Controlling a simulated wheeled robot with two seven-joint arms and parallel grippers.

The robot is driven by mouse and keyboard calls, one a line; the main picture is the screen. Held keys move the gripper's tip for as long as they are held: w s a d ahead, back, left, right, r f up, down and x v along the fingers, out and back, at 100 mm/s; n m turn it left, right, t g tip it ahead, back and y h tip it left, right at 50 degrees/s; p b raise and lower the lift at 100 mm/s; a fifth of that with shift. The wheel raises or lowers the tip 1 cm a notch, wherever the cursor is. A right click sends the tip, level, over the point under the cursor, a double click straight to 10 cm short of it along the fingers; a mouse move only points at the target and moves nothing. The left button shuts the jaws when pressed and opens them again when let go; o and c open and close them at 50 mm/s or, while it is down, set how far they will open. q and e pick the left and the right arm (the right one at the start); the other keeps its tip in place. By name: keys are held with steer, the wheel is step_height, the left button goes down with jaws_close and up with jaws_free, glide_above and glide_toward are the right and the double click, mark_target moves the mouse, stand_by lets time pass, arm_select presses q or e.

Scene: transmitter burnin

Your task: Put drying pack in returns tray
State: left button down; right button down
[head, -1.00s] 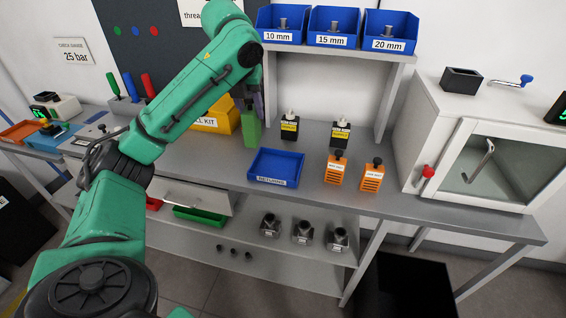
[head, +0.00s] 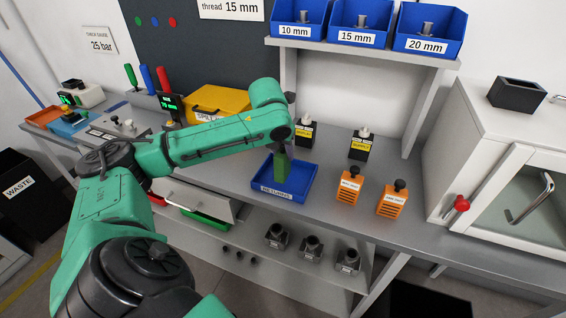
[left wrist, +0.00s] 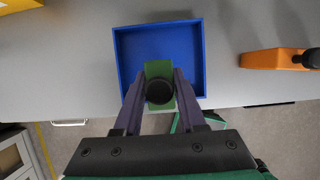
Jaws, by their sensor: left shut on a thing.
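The green drying pack (head: 283,178) with a black round knob is held upright over the blue returns tray (head: 271,193), inside the tray's outline. I cannot tell whether its base touches the tray floor. My left gripper (head: 279,153) is shut on the pack from above. In the left wrist view, the fingers (left wrist: 159,84) grip either side of the knob, with the green pack (left wrist: 158,69) between them and the otherwise empty tray (left wrist: 117,58) beneath. My right gripper is not in view.
Two orange packs (head: 348,187) with black knobs stand right of the tray. Two black-and-yellow bottles (head: 359,147) stand behind. A yellow case (head: 218,102) is at the back left. A shelf (head: 365,50) with blue bins overhangs the bench. A white cabinet (head: 465,150) is at the right.

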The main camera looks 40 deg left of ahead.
mark_target(282, 162)
arm_select(q)
steer(key=f, duration=0.3)
steer(key=shift+s, duration=0.25)
steer(key=shift+w+f, duration=0.1)
steer(key=shift+c, duration=2.4)
jaws_free()
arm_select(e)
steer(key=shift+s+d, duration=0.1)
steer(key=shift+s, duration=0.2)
arm_select(q)
steer(key=v, duration=1.2)
steer(key=shift+d, duration=0.1)
